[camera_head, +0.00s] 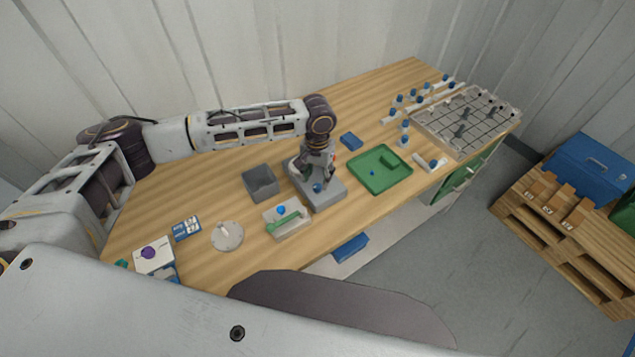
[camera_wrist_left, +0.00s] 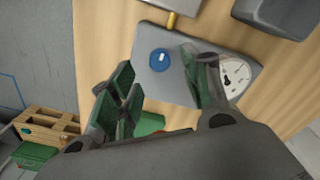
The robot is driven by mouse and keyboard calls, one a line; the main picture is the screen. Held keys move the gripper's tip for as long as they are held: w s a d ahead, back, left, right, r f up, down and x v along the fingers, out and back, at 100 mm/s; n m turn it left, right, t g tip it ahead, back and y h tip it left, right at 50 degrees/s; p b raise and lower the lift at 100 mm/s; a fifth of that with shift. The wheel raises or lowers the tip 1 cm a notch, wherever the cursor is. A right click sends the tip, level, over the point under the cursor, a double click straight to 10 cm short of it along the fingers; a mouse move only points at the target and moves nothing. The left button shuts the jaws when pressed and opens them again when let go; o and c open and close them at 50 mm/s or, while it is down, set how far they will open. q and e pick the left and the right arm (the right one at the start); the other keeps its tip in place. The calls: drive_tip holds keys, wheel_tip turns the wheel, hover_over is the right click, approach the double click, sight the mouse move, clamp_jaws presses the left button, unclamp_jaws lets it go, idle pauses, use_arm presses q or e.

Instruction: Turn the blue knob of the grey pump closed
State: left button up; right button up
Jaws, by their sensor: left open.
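The grey pump (camera_head: 328,192) stands on the wooden table in the head view, partly hidden by my left gripper (camera_head: 316,172) above it. Its blue knob (camera_head: 317,188) shows just below the gripper. In the left wrist view the round blue knob (camera_wrist_left: 159,60) has a small white mark and sits on the grey pump body (camera_wrist_left: 178,88), with a brass rod (camera_wrist_left: 171,20) and a white dial gauge (camera_wrist_left: 236,74) nearby. My left gripper (camera_wrist_left: 156,68) is open, its green-padded fingers on either side of the knob in the picture. Contact cannot be told. My right gripper is not seen.
A block with a green handle and blue knob (camera_head: 287,221) is in front. Bare table lies behind the arm.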

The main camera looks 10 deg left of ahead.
sight(318, 186)
use_arm(q)
drive_tip(key=shift+f+p, duration=0.3)
drive_tip(key=shift+f, duration=1.9)
drive_tip(key=c, duration=1.1)
drive_tip(key=shift+o, duration=0.2)
